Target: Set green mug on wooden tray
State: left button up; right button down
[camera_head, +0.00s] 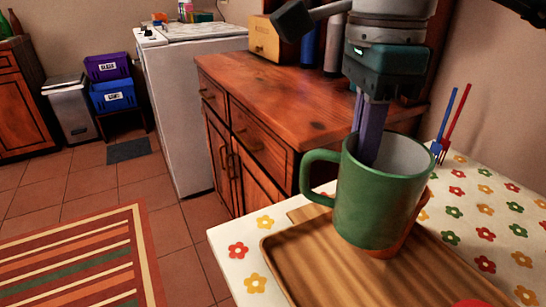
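The green mug (378,205) is upright, its handle toward the left. It is over the wooden tray (300,262), at the tray's back part; whether its base touches anything is hard to tell. My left gripper (367,135) points down at the mug's rim from above. Its purple fingers are close together at the back-left wall, one inside the mug and the other partly hidden behind the rim, and appear shut on that wall. An orange-brown item (408,232) shows partly behind and below the mug, mostly hidden.
The tray lies on a flowered tablecloth (480,208). A blue and a red utensil (448,125) stand behind the mug. A wooden cabinet (270,90) is behind the table. A red item (470,303) shows at the bottom edge. The tray's front left part is bare.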

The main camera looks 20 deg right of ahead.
notch_tip(320, 180, down, 11)
jog(key=shift+w+f+b, duration=0.1)
jog(key=shift+f+b, duration=0.05)
jog(key=shift+b, duration=0.6)
jog(key=shift+f, duration=0.2)
jog(key=c, duration=1.1)
grip_release()
jog(key=shift+r, duration=0.1)
jog(key=shift+o, duration=0.2)
